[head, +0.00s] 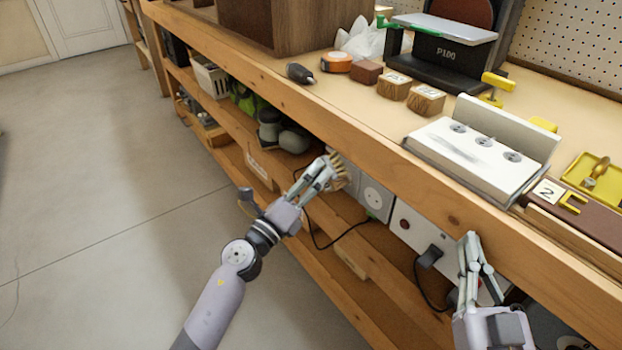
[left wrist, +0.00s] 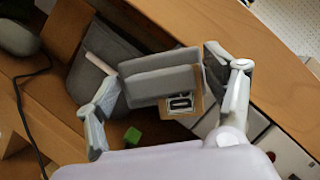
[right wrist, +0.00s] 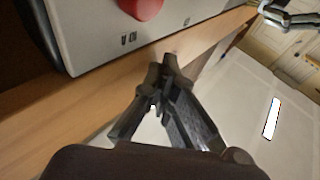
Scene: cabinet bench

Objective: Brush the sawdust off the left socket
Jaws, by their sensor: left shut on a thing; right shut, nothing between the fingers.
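My left gripper (head: 328,172) is shut on a brush (head: 338,168) with pale bristles, at the bench's front edge. In the left wrist view the brush (left wrist: 160,84) sits between the fingers as a grey block. The left socket (head: 376,196), a round outlet on a grey box under the bench top, is just right of the brush, apart from it in the picture; whether they touch cannot be told. I cannot make out sawdust on it.
A black cable (head: 335,240) hangs below. A white block with discs (head: 480,150) and wooden blocks (head: 410,92) stand on the bench top. The floor (head: 90,180) at left is clear.

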